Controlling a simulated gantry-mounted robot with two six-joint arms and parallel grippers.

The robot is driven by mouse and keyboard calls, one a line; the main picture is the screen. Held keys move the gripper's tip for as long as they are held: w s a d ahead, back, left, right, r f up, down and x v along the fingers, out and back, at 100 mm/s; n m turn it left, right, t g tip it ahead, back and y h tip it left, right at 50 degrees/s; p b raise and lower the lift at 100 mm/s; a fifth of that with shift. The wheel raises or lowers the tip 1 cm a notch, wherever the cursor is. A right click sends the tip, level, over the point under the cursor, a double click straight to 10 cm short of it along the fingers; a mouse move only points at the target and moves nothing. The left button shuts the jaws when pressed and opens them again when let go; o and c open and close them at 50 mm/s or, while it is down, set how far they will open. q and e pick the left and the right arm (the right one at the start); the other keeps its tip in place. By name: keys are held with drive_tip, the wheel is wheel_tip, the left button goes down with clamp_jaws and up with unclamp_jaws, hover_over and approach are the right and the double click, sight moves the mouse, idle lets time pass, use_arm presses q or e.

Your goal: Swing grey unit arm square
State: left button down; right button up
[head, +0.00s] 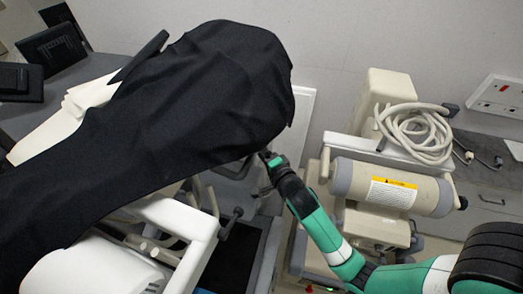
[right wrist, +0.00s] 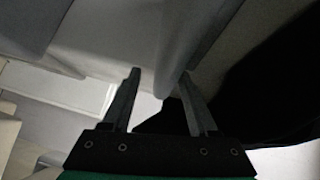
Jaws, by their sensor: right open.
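A beige-grey unit (head: 385,184) with a horizontal cylinder and a yellow-white label stands at the right in the head view. A black cloth (head: 205,95) drapes over a long raised part of the white-grey cart (head: 178,213) at the left and hides its shape. I cannot tell which part is the grey unit arm. My right gripper (head: 266,160) is at the cloth's lower right edge, between the two units. In the right wrist view its jaws (right wrist: 163,88) are open, with a pale grey rounded bar (right wrist: 178,45) just beyond and between the fingers. Contact is unclear. My left gripper is out of view.
A coiled pale cable (head: 415,130) lies on top of the right unit. A grey counter (head: 485,180) runs behind it, below a wall socket panel (head: 500,95). Dark screens (head: 52,48) stand at the far left. A narrow gap separates the carts.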

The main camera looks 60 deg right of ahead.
drive_tip(key=b+v, duration=0.1)
drive_tip(key=v, duration=1)
drive_tip(key=shift+s+b, duration=0.2)
drive_tip(key=shift+b, duration=0.2)
drive_tip(key=shift+a, duration=0.15)
